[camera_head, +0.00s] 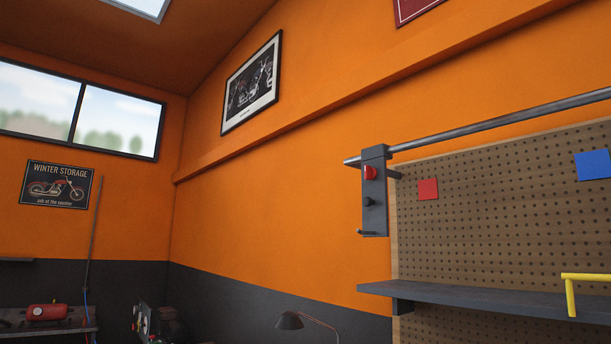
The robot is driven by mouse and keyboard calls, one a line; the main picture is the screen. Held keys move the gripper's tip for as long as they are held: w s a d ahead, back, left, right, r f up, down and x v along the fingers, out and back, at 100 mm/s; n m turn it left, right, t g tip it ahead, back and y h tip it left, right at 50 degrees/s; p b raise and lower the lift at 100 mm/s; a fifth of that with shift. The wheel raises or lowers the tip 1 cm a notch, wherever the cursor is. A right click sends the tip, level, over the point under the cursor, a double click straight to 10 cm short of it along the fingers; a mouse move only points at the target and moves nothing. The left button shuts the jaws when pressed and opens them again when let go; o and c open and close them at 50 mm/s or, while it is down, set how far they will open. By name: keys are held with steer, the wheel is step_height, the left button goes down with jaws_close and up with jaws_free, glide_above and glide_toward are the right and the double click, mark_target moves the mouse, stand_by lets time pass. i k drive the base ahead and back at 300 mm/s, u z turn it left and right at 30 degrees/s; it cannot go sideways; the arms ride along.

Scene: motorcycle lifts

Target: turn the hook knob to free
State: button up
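A dark grey upright box (375,210) hangs at the left end of a metal rail (480,129) in the head camera view, right of centre. A round red knob (370,173) is on its upper face and a smaller dark knob (370,202) is below it. A short peg or hook (366,232) sticks out at the box's lower end. I cannot tell which knob is the hook knob, nor read any marking by them. My gripper is not in view.
A pegboard (500,220) with a red card (428,189) and a blue card (593,165) stands right of the box. A dark shelf (480,297) juts out below. A yellow bent bar (570,290) is at the lower right. A lamp (290,320) stands low centre.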

mark_target(369, 173)
steer(key=u, duration=0.7)
steer(key=i, duration=2.45)
steer(key=z, duration=1)
steer(key=i, duration=0.65)
steer(key=z, duration=0.5)
